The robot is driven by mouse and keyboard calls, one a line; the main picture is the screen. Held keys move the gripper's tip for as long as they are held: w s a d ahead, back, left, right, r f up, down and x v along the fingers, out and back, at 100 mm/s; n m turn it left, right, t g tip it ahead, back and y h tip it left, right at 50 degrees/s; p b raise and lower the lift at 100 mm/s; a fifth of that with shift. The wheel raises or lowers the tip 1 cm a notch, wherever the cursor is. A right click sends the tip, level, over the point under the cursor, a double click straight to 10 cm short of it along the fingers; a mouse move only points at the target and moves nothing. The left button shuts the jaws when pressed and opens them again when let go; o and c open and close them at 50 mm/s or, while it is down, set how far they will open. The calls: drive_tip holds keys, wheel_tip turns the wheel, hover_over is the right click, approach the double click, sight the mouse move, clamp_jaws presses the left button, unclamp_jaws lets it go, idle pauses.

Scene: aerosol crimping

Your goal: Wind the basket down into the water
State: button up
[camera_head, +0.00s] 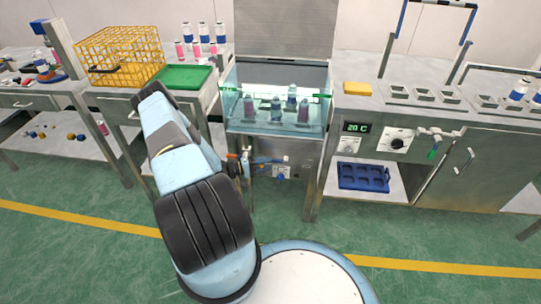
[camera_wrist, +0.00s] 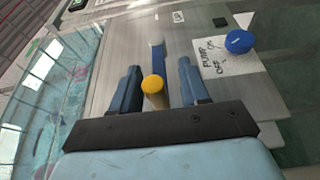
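The glass water tank (camera_head: 232,112) stands in the middle of the head view. Several cans (camera_head: 276,106) are inside it; the basket around them is hard to make out, and I cannot tell its depth. In the wrist view, a crank handle with a yellow end (camera_wrist: 153,84) points towards the camera, with a blue crank arm (camera_wrist: 158,54) beyond it. My gripper (camera_wrist: 159,66) is open, its two dark blue fingers on either side of the handle, with a visible gap on the right. In the head view my gripper is hard to make out below the tank.
A blue pump knob (camera_wrist: 240,41) with an on/off label sits right of the crank. A yellow wire crate (camera_head: 118,54) and green tray (camera_head: 183,78) stand on the left bench. The right bench has a 20 C display (camera_head: 357,127) and a blue holder (camera_head: 363,177) below.

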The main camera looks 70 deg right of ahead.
drive_tip(key=shift+v, duration=0.85)
drive_tip(key=v, duration=1.3)
